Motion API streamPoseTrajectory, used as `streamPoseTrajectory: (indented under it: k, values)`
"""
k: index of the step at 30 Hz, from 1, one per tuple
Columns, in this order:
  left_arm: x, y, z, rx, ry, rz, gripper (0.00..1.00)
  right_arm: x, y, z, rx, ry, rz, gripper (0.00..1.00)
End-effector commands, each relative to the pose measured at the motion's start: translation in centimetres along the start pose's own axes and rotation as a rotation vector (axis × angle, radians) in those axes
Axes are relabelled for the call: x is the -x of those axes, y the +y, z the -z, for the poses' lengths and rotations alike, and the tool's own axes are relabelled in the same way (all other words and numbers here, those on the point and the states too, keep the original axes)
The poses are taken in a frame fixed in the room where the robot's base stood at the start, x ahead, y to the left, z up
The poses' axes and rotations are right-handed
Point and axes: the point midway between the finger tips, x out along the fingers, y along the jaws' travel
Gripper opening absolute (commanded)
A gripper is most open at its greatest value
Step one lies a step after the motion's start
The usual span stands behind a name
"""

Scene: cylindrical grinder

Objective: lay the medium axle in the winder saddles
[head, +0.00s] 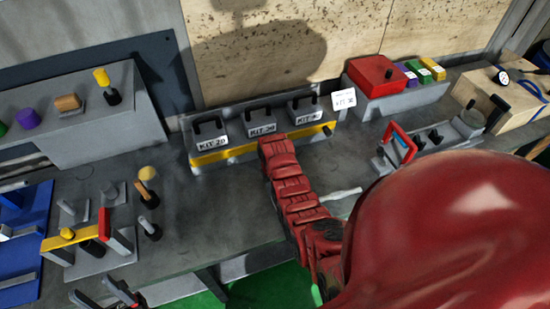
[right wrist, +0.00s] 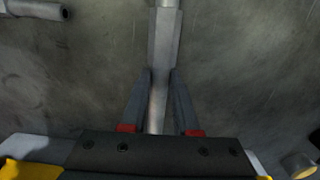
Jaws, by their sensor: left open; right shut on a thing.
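The medium axle (right wrist: 164,42), a grey stepped rod, runs upward between the fingers of my right gripper (right wrist: 162,75) in the right wrist view. The fingers are shut on it, above a dark grey surface. In the head view my red right arm hides that gripper; a pale rod (head: 341,193) shows beside the arm, and I cannot tell if it is the axle. My left gripper (head: 92,287) is open and empty at the bottom left. A grey fixture with a red handle (head: 398,144) stands right of centre. I cannot tell for certain which part is the winder saddles.
A rack with grey boxes labelled KIT (head: 262,122) stands at the back of the grey bench (head: 200,220). A red box (head: 377,77) and a wooden block (head: 510,105) are at the back right. Yellow-and-red fixtures (head: 70,237) and a blue tray (head: 30,220) occupy the left.

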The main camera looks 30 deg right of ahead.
Motion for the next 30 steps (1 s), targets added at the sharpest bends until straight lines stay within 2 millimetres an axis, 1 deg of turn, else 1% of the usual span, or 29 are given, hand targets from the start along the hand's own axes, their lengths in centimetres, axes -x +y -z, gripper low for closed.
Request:
streamPoseTrajectory:
  k: [3, 12, 15, 22, 23, 24, 27, 30]
  values:
    - [0.3, 0.0, -0.1, 0.000, 0.000, 0.000, 0.50, 0.2, 0.3, 1.5, 0.000, 0.004, -0.001, 0.00]
    - [0.7, 0.0, -0.1, 0.000, 0.000, 0.000, 0.50, 0.1, 0.8, 3.5, 0.000, -0.001, 0.000, 0.00]
    - [2.2, 0.1, -0.4, 0.000, 0.000, 0.000, 0.50, -0.6, 0.9, 4.5, 0.001, 0.003, -0.001, 0.00]
    - [4.5, 0.2, -0.8, 0.000, 0.000, 0.000, 0.50, -0.5, 1.2, 6.3, 0.001, 0.004, -0.001, 0.00]
    - [5.2, 0.3, -0.9, 0.000, 0.000, 0.000, 0.50, -0.9, 1.3, 6.4, 0.001, 0.003, 0.000, 0.00]
    - [6.3, 0.3, -1.1, 0.000, 0.000, 0.000, 0.50, -1.2, 1.4, 6.9, 0.000, 0.005, 0.000, 0.00]
    - [8.2, 0.4, -1.4, 0.000, 0.000, 0.000, 0.50, -1.1, 1.5, 7.6, 0.000, 0.005, -0.001, 0.00]
    - [9.5, 0.5, -1.6, 0.000, 0.000, 0.000, 0.50, -1.0, 1.7, 8.2, 0.000, 0.004, -0.001, 0.00]
